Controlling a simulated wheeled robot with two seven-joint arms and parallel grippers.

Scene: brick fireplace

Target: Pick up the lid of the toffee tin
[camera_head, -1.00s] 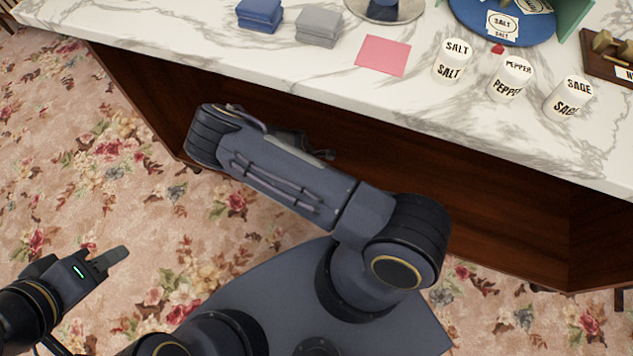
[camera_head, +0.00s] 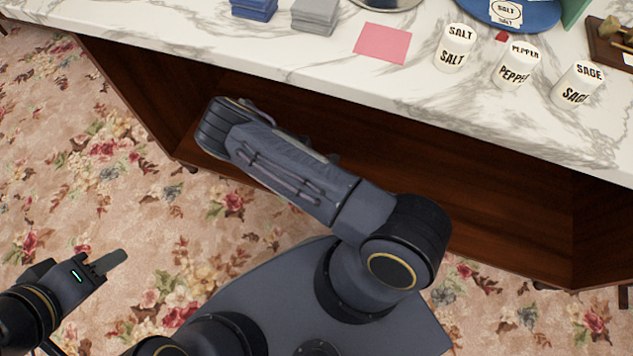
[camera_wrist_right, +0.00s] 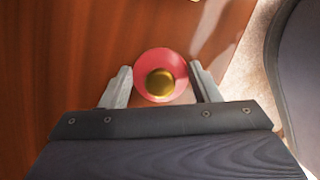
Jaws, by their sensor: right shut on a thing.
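A round pink-red lid with a gold knob (camera_wrist_right: 161,84) sits between the two grey fingers of my right gripper (camera_wrist_right: 162,87) in the right wrist view. The fingers are shut on its sides. I take it for the toffee tin's lid; no tin shows under it. In the head view my right arm hides the right gripper and the lid. My left gripper (camera_head: 112,263) is low at the left, over the carpet and away from the counter. It shows edge-on, so its opening cannot be told, and nothing shows in it.
The marble counter (camera_head: 300,62) bears a pink square (camera_head: 382,44), salt (camera_head: 455,48), pepper (camera_head: 517,68) and sage (camera_head: 578,85) pots, and blue (camera_head: 254,9) and grey (camera_head: 315,15) stacks. A blue plate (camera_head: 545,20) is behind. The brown wooden counter front is below.

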